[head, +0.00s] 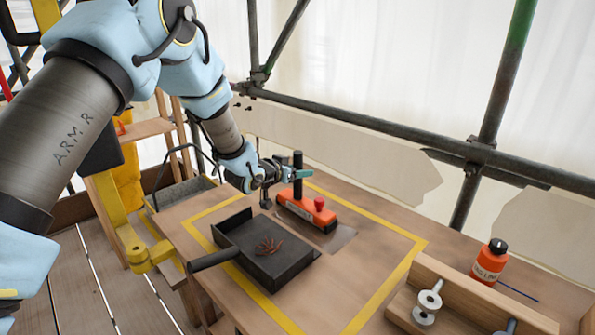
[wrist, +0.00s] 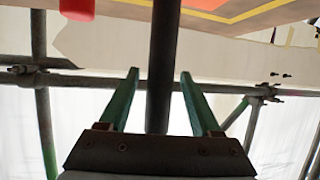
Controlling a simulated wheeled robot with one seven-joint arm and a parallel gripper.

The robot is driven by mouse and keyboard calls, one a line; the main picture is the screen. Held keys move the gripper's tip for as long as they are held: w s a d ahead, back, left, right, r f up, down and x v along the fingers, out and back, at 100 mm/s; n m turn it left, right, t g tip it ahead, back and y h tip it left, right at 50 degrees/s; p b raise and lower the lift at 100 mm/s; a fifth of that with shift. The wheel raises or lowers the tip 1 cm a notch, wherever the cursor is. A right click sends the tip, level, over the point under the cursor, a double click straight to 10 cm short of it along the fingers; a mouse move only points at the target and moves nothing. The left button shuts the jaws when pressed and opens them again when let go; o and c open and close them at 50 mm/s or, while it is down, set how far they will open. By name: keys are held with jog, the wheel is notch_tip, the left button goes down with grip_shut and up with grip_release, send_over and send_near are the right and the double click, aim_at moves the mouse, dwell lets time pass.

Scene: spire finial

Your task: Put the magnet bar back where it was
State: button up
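The magnet bar is an orange block (head: 300,209) with a pale label, a red knob (head: 319,203) and an upright black post (head: 297,165). It appears to rest upright on the table behind the black pan. My gripper (head: 305,174) is at the post, above the bar's body. In the wrist view its two green fingers (wrist: 159,75) stand apart, with the black post (wrist: 163,45) showing between them. Gaps show on both sides of the post, the wider on the left. The red knob (wrist: 77,8) shows at the wrist view's upper left. I cannot tell how deep the post sits between the fingers.
The black pan (head: 240,262) with rust-coloured bits stands in front of the bar. A grey patch (head: 341,239) lies beside the bar, inside a yellow border (head: 394,277). An orange bottle (head: 489,263) and wooden rack (head: 455,300) are at right. Scaffold pipes (head: 380,133) run behind.

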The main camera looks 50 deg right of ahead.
jog(key=shift+r+p, duration=0.25)
jog(key=shift+p, duration=0.05)
jog(key=b+v, duration=0.3)
jog(key=v, duration=0.9)
jog(key=w+a+n+t+y, duration=0.1)
jog(key=w+a+n+y, duration=0.15)
jog(key=w+a, duration=0.45)
jog(key=w+a+f+n+t+y, duration=0.1)
jog(key=w+a+n+t+y, duration=0.2)
jog(key=a, duration=0.8)
jog(key=w+a+n+y, duration=0.2)
jog(key=w+a, duration=0.4)
jog(key=a, duration=0.3)
jog(key=s+a+n+y, duration=0.2)
jog(key=a+n+y, duration=0.2)
jog(key=a, duration=1.1)
jog(key=s+a+n+g+y, duration=0.1)
jog(key=s+a+n+g, duration=0.2)
jog(key=s+a, duration=0.6)
jog(key=a+g, duration=0.1)
jog(key=a, duration=0.1)
jog(key=shift+s+a+n+y, duration=0.3)
jog(key=shift+a+n+y, duration=0.05)
jog(key=shift+a, duration=0.05)
